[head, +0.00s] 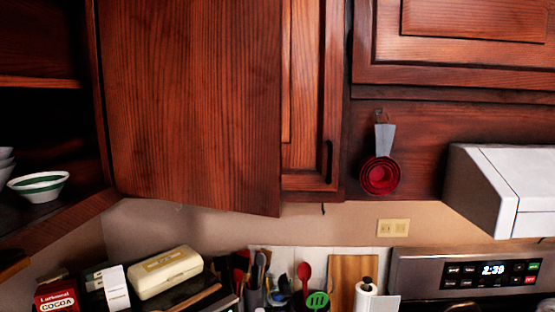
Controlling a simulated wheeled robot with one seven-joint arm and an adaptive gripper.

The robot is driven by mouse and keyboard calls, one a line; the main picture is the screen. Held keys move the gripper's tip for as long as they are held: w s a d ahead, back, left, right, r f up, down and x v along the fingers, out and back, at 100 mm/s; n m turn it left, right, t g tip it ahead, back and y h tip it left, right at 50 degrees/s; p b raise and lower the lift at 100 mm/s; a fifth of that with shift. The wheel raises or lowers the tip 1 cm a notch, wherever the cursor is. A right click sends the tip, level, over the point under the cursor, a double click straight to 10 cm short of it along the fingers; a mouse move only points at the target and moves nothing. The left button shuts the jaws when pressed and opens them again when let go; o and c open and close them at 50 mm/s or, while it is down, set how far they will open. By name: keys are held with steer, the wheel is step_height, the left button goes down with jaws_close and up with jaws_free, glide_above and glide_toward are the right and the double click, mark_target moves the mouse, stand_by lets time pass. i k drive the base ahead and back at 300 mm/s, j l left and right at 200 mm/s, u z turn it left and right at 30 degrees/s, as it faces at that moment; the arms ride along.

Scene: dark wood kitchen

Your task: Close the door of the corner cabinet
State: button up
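The corner cabinet (60,222) is open at the left, with its dark shelves showing. Its door (190,100) appears to be the broad, flat wooden panel right of the opening, swung out and seen on its plain side. The door hides part of the neighbouring cabinet behind it. No handle shows on this side of the door. My gripper is not in view.
A green-banded bowl (39,186) stands on the cabinet's lower shelf. A neighbouring cabinet door (312,110) with a dark handle is shut. Red measuring cups (380,175) hang beside a white range hood (490,185). Below are a cream box (165,272), a cocoa box (57,298) and utensils.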

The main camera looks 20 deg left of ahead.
mark_target(193, 88)
steer(key=u, duration=2.15)
steer(key=z, duration=0.45)
